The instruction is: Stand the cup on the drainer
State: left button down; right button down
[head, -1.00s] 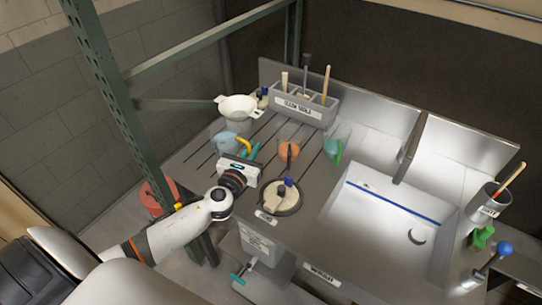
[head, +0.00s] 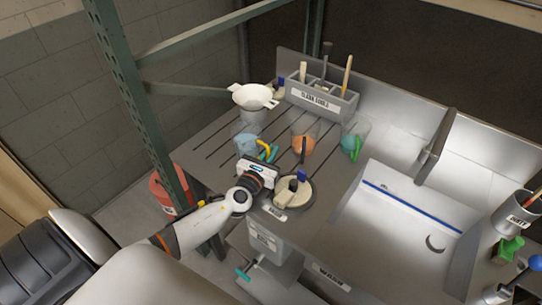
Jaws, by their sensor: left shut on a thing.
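A light blue cup (head: 246,143) with a yellow curved handle (head: 264,150) is over the left front part of the grooved drainer (head: 213,152). My left gripper (head: 264,156) is at its near right side and shut on it, by the handle side; the fingertips are partly hidden by the gripper body. A teal piece shows beside the handle. I cannot tell whether the cup's base touches the drainer. An orange cup (head: 303,146) with a dark handle and a teal cup (head: 348,143) with a green handle are further right. My right gripper is not in view.
A white strainer (head: 252,96) sits over a clear vessel at the back left. A grey tool caddy (head: 320,101) stands behind. A round lidded pot (head: 293,192) is at the front, close to my gripper. The sink basin (head: 400,225) is right.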

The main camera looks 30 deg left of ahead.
pick_arm(q)
jog(key=shift+f, duration=0.15)
jog(key=c, duration=1.5)
grip_release()
jog(key=shift+r, duration=0.3)
jog(key=s, duration=0.3)
jog(key=s+d+b, duration=0.1)
jog(key=s, duration=0.7)
jog(key=shift+s+d+f+b, duration=0.15)
jog(key=shift+s+d+b, duration=0.05)
jog(key=shift+b, duration=0.2)
jog(key=shift+s, duration=0.3)
